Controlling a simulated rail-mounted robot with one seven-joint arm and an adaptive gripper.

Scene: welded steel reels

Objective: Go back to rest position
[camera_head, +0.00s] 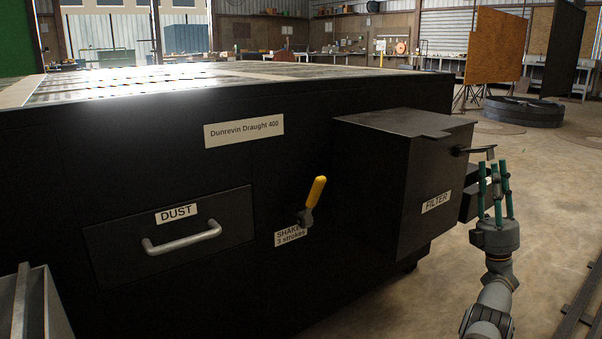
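My gripper (495,188) is at the right of the head view, at the end of my raised arm. Its green-tipped fingers point up and stand apart with nothing seen between them. They are close to a dark handle (474,150) on the side of the black filter box (380,175); I cannot tell whether they touch it. The filter box is closed on top and is fixed to the right end of a large black cabinet (330,115). A dust drawer (120,235) with a pale bar handle is shut flush in the cabinet front. A yellow-handled shaker lever (316,191) points up.
A grey metal bin or panel (35,305) stands at the lower left. Rails (580,305) run along the floor at the lower right. Open concrete floor (550,200) lies right of my gripper. A dark ring (525,111) and upright panels (495,48) stand further back.

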